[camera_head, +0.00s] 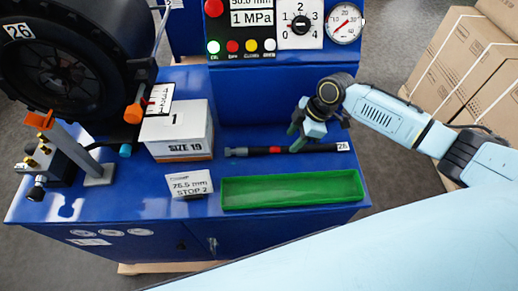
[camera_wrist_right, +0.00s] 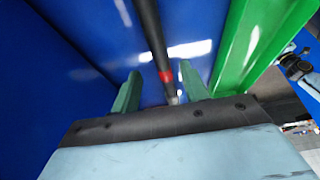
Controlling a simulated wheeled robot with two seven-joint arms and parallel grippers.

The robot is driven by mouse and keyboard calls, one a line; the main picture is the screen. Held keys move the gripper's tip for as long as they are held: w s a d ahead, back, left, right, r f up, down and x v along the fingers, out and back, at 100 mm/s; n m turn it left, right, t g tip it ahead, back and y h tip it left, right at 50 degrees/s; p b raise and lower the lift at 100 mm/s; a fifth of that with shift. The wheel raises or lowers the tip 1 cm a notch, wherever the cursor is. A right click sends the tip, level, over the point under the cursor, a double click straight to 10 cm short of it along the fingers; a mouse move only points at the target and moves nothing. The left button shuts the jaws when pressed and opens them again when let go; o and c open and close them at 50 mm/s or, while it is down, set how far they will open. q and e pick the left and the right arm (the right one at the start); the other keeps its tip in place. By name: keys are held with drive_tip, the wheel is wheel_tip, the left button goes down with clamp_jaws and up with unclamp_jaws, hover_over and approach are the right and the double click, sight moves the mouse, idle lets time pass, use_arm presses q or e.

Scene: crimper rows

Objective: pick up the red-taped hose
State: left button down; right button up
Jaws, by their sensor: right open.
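The red-taped hose (camera_head: 252,151) is a thin black hose with a red band near its middle. In the head view it lies left to right on the blue bench top, behind the green tray. A white tag is at its right end and a grey fitting at its left end. My right gripper (camera_head: 298,138) is at the hose's right half in the head view, pointing down. In the right wrist view its green fingers (camera_wrist_right: 156,92) are open, and the hose (camera_wrist_right: 150,40) with its red band runs between and beyond them. I cannot tell whether they touch it. My left gripper is not in view.
The green tray (camera_head: 290,205) lies in front of the hose. A blue control panel (camera_head: 270,55) rises behind. Cardboard boxes (camera_head: 455,70) stand at the right.

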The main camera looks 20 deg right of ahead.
sight(285, 147)
drive_tip(key=x, duration=0.4)
drive_tip(key=shift+a, duration=0.3)
clamp_jaws()
